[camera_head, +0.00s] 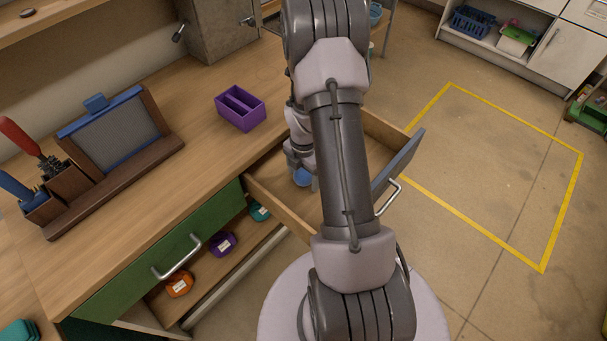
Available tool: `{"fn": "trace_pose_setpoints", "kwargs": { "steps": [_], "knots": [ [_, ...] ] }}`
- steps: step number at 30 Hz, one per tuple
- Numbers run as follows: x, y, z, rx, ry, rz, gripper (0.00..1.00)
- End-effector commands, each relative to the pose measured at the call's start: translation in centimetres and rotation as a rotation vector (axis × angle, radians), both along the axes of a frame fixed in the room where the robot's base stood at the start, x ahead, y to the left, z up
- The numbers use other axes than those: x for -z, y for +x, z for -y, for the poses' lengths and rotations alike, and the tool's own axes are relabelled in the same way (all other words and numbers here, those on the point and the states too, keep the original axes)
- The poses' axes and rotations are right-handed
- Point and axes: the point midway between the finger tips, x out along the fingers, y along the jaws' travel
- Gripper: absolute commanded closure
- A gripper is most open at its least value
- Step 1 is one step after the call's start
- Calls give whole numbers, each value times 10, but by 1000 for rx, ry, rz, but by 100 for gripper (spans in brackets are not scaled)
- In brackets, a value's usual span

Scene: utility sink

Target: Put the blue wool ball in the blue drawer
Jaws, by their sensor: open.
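The blue drawer (404,160) is pulled open below the worktop. Its front is blue with a silver handle, and its wooden sides show. The blue wool ball (302,177) shows at or just under my gripper (303,178), within the drawer's outline. My gripper is open and points down into the drawer. My arm hides much of the drawer and part of the ball. I cannot tell whether the ball rests on the drawer floor or touches a finger.
A purple divided box (240,107) stands on the worktop (180,180). A green drawer front (160,255) is at the left, above a shelf with orange (179,284), purple (222,243) and teal (259,211) items. A tool holder (70,185) stands far left. Yellow-marked floor is clear at right.

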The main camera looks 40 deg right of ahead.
Motion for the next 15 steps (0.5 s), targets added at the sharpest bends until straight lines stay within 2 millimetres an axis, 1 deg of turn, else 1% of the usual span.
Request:
{"fn": "trace_pose_setpoints", "kwargs": {
  "steps": [2, 4, 9, 12, 15],
  "knots": [
    [-7, 0, 0, 0, 0, 0, 24],
    [-21, 0, 0, 1, 0, 1, 24],
    [-74, 1, 0, 0, -2, 2, 24],
    [-99, 0, 0, 0, -2, 2, 24],
    [-115, 0, 0, 1, -1, 1, 24]
  ]
}}
